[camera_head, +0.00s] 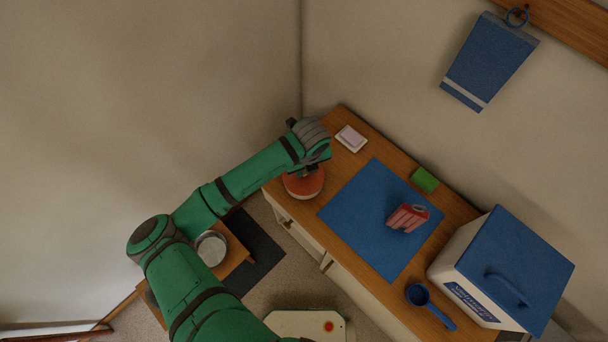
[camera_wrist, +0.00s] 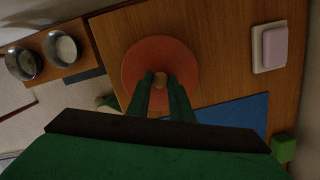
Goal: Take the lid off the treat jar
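The treat jar's round orange-red lid (camera_head: 305,186) is at the left end of the wooden counter in the head view. The same lid (camera_wrist: 140,58) shows from above in the wrist view, with a small pale knob (camera_wrist: 160,79) in its middle. My gripper (camera_wrist: 160,77) is over the lid, with one dark green finger on each side of the knob. The fingertips are close to the knob; I cannot tell whether they touch it. The jar's body is mostly hidden under the lid.
A blue mat (camera_head: 375,220) holds a red-and-pink striped carton (camera_head: 407,218). A white bin with a blue lid (camera_head: 515,262), a blue scoop (camera_head: 420,295), a green block (camera_head: 424,180) and a pale dish (camera_head: 351,139) stand around it. Metal bowls (camera_wrist: 62,48) are on a low stand left.

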